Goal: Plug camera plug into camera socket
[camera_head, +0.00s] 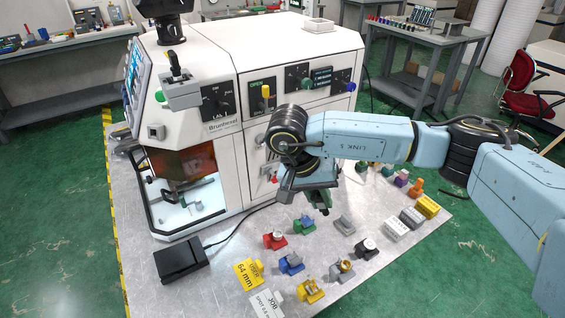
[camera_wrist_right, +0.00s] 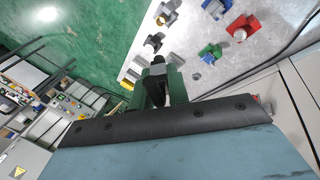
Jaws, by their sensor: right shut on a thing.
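My right gripper (camera_head: 316,204) hangs over the metal table in front of the machine, pointing down. The held piece is above the tabletop, apart from the coloured blocks. I cannot tell which fixture is the camera socket. My left gripper is not in view.
Loose blocks lie nearby: red (camera_head: 274,240), green (camera_head: 304,225), blue (camera_head: 291,263), yellow (camera_head: 310,291) and grey (camera_head: 344,225). A black box (camera_head: 181,259) with a cable sits at the left.

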